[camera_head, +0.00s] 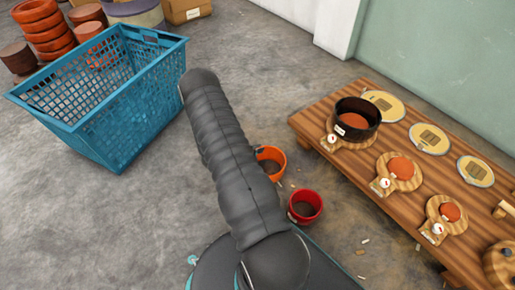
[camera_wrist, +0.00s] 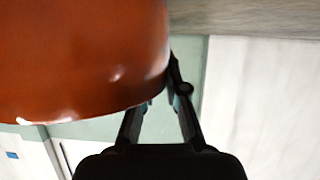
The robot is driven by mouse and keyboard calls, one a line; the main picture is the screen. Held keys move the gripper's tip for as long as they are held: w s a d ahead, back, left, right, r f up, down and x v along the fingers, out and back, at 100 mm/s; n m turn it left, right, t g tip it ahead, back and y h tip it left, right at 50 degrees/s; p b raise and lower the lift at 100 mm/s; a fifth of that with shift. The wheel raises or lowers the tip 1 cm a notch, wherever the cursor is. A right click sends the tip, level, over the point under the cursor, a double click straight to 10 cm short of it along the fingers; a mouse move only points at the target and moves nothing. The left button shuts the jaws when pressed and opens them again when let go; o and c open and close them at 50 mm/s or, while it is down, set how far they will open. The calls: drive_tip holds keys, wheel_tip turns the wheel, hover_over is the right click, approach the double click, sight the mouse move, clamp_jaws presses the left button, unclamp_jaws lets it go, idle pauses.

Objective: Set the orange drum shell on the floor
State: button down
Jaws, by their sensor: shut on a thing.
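The orange drum shell (camera_head: 273,157) shows in the head view just right of my arm, which hides its left part. It is open-topped, with a dark inside. In the wrist view the orange shell (camera_wrist: 80,60) fills the upper left, large and close. My gripper (camera_wrist: 163,86) is shut on its edge, with one finger passing behind the shell. In the head view my arm hides most of the gripper. I cannot tell whether the shell touches the floor (camera_head: 225,45).
A red drum shell (camera_head: 306,206) stands close right of the orange one, near my base. A low wooden bench (camera_head: 345,165) with a dark drum (camera_head: 357,118), discs and boards runs along the right. A blue crate (camera_head: 105,95) stands left. Stacked orange rings (camera_head: 45,30) stand behind it.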

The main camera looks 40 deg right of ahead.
drive_tip(key=shift+s+a+f, duration=0.1)
drive_tip(key=shift+f, duration=0.1)
idle(0.7)
drive_tip(key=c, duration=1.1)
unclamp_jaws()
drive_tip(key=shift+c, duration=0.2)
drive_tip(key=v, duration=1.2)
